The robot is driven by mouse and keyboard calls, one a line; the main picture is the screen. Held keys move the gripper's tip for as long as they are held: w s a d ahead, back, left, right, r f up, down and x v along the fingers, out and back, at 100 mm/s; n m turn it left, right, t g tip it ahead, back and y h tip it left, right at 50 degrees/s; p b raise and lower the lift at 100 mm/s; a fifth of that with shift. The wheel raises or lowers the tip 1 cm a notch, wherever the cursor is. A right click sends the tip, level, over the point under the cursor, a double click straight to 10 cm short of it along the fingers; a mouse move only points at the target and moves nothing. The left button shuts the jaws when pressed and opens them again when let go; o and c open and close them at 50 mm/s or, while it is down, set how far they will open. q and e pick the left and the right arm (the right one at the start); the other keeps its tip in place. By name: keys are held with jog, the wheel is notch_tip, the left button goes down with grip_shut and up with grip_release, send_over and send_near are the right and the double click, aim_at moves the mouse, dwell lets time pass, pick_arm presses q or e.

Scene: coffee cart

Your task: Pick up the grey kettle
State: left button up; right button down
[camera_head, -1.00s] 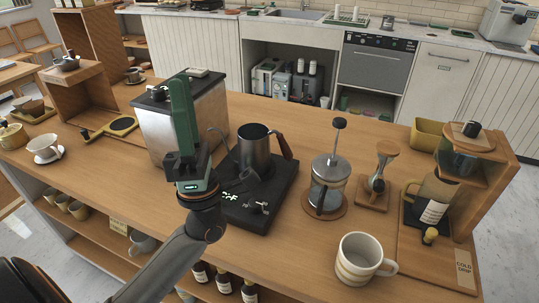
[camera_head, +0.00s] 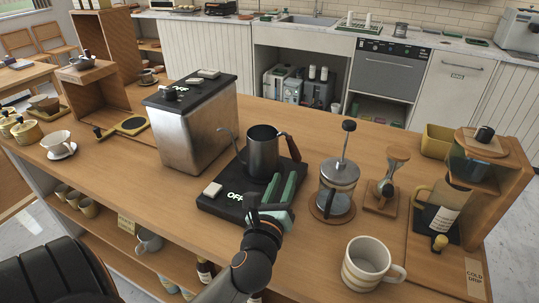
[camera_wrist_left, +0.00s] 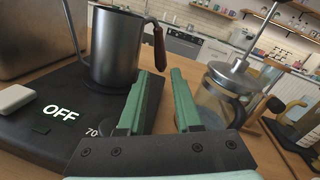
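The grey kettle (camera_head: 263,150) stands upright on the black base (camera_head: 222,207), whose display reads OFF. Its thin spout points left and its brown handle (camera_head: 292,147) is on the right. My left gripper (camera_head: 283,176) has green fingers and is low in front of the kettle, near the handle side. In the left wrist view the fingers (camera_wrist_left: 162,82) are apart with nothing between them. The kettle (camera_wrist_left: 117,45) is beyond and left of the fingers there, and its handle (camera_wrist_left: 159,47) is just beyond the gap. My right gripper is not in view.
A French press (camera_head: 333,188) stands close to the right of the base. A striped mug (camera_head: 366,265) is at the counter's front. A metal box with a black lid (camera_head: 195,125) stands left of the kettle.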

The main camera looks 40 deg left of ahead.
aim_at(292, 150)
pick_arm(q)
jog(key=x, duration=0.6)
jog(key=shift+a+r, duration=0.1)
jog(key=shift+r+p+x, duration=0.15)
jog(key=shift+p+x, duration=0.15)
jog(key=shift+x, duration=1.05)
jog(key=shift+r+p+x, duration=0.2)
jog(key=shift+p+x, duration=0.05)
jog(key=shift+x, duration=1.1)
grip_shut()
jog(key=shift+r, duration=0.15)
